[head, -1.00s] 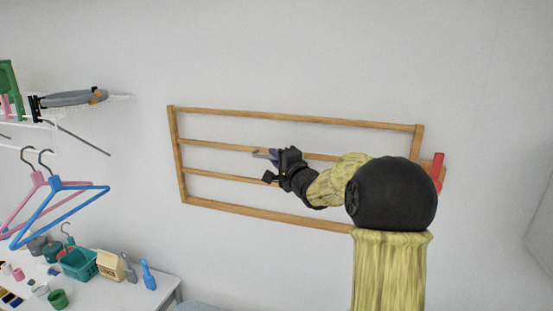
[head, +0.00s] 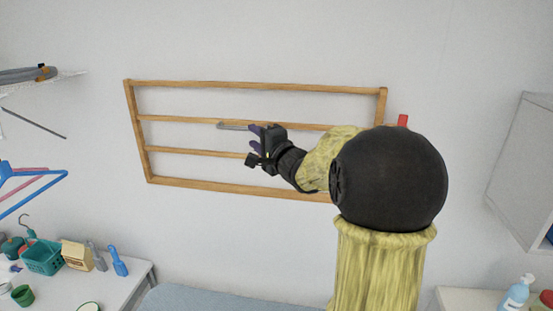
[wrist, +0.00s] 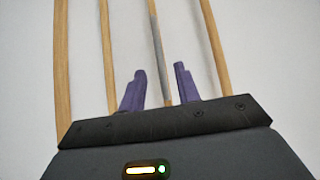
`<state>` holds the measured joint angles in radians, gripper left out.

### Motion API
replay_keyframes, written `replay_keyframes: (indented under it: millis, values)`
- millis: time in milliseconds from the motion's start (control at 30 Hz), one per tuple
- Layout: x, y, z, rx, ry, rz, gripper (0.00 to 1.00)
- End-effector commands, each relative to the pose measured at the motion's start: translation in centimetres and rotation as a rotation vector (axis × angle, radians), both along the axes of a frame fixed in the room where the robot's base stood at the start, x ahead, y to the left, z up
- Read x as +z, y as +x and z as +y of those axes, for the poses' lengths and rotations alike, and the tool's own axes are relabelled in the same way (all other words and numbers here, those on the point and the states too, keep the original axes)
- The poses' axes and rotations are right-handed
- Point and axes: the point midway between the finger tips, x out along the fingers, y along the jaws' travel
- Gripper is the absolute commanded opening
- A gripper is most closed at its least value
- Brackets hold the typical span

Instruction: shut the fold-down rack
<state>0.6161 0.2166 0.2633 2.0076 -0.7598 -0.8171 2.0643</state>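The fold-down rack (head: 255,87) is a wooden frame with several long rails on the wall in the head view. Its rails (wrist: 109,60) run up the wrist view. A grey strip (head: 235,126) lies on one middle rail and also shows in the wrist view (wrist: 158,50). My gripper (head: 252,140) is in front of the rack, just right of and below the strip. In the wrist view its purple fingers (wrist: 159,82) are apart, with the strip's rail passing between them. I cannot tell whether they touch it. My arm hides the rack's lower right corner.
A red piece (head: 403,120) shows at the rack's right end. A white table (head: 135,278) with a teal basket (head: 44,257) is at lower left. Blue hangers (head: 35,190) hang at left. A white cabinet (head: 522,170) and a bottle (head: 516,293) are at right.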

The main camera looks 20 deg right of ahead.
Motion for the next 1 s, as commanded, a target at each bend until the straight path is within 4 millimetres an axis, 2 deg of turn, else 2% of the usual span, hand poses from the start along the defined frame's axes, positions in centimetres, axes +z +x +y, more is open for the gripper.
replay_keyframes:
  millis: [300,500,1000]
  values:
    - [-0.4,-6.2,-1.0,-0.003,-0.001,-0.002,0.32]
    - [-0.4,-8.7,-1.5,-0.002,-0.001,-0.002,0.32]
    - [-0.3,-9.1,-1.5,0.000,0.001,-0.001,0.32]
